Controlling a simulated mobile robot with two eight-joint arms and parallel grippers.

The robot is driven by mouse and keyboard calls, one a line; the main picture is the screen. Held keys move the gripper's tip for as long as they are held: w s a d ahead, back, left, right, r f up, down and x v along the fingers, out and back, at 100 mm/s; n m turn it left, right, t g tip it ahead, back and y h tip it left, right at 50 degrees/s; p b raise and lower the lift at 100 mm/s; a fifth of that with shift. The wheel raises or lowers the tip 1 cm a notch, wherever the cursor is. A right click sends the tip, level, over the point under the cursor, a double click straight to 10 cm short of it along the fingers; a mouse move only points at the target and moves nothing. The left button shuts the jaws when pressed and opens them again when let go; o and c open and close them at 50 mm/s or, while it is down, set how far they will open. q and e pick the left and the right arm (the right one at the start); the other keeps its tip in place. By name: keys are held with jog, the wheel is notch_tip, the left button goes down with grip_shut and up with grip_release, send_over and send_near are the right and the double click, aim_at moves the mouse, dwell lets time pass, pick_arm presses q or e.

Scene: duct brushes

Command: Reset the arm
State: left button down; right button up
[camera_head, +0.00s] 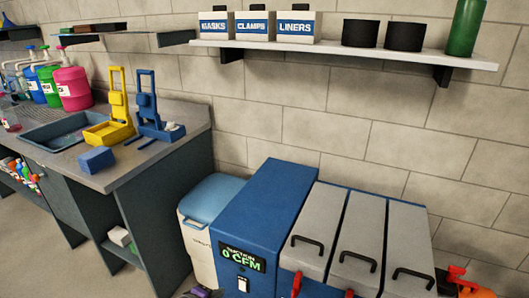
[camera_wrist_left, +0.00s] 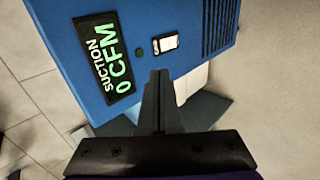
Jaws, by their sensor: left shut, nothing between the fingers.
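My left gripper (camera_wrist_left: 157,82) shows in the left wrist view with its dark fingers together and nothing between them. It points at the front of the blue suction unit (camera_wrist_left: 75,45), close to the switch below the green "SUCTION 0 CFM" display (camera_wrist_left: 105,68). Whether it touches the unit I cannot tell. In the head view only a small dark and purple part of it shows at the bottom edge, in front of the blue suction unit (camera_head: 265,205). My right gripper is not seen in either view.
A white bin with a blue lid (camera_head: 213,200) stands left of the unit. Grey lidded compartments (camera_head: 345,225) with black handles stand right. A counter (camera_head: 150,155) holds yellow and blue stands (camera_head: 110,115). A wall shelf (camera_head: 400,58) carries labelled boxes. Red parts (camera_head: 465,283) show lower right.

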pick_arm(q)
jog(key=s+a+r+m+g+y, duration=0.1)
jog(key=s+m+g+y, duration=0.25)
jog(key=s+m, duration=1.5)
notch_tip(320, 180, up, 20)
jog(key=s+n+p, duration=0.2)
jog(key=n+p, duration=0.3)
jog(key=p, duration=1.3)
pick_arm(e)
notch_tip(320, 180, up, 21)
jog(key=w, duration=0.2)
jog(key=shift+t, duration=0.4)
pick_arm(q)
jog(key=shift+s, duration=0.2)
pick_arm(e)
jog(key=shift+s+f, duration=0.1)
